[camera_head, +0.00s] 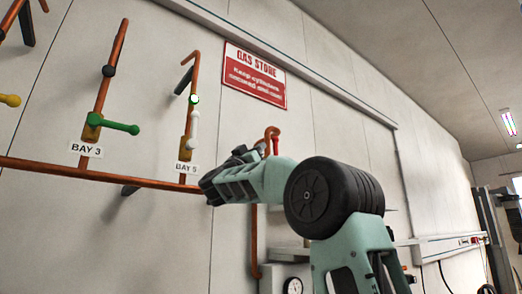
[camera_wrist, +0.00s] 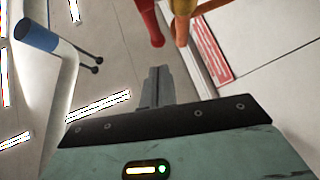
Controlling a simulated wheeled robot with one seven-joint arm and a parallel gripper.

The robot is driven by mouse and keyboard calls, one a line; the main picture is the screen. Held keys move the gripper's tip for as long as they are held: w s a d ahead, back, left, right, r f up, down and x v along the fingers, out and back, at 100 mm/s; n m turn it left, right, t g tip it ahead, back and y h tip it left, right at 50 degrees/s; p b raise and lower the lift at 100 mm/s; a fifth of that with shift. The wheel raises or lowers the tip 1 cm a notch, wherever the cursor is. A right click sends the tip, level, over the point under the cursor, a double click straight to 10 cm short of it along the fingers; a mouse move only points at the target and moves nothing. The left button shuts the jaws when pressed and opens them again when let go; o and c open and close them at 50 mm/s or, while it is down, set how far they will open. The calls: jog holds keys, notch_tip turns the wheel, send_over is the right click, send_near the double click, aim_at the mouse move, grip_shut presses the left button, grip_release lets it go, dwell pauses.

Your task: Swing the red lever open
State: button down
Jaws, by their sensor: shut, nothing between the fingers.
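The red lever (camera_wrist: 147,20) shows at the top of the wrist view, beside an orange and copper pipe fitting (camera_wrist: 182,22). Its lower end lies a little beyond my fingertips, with a gap between them. In the head view a small red part of the lever (camera_head: 276,146) shows next to a hooked copper pipe, just above my arm; the rest is hidden behind the arm. My gripper (camera_wrist: 158,70) is shut and empty, its fingers together and pointing toward the lever. In the head view my fingertips cannot be made out.
On the wall to the left are a green lever (camera_head: 118,126) at Bay 3, a white lever (camera_head: 194,130) at Bay 5 and a yellow handle (camera_head: 10,100). A copper pipe (camera_head: 60,171) runs along below them. A red sign (camera_head: 255,76) hangs above my arm. A gauge (camera_head: 293,286) is below.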

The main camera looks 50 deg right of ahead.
jog(key=b+v, duration=0.4)
jog(key=v, duration=0.4)
jog(key=shift+s+a, duration=0.1)
jog(key=shift+a, duration=0.05)
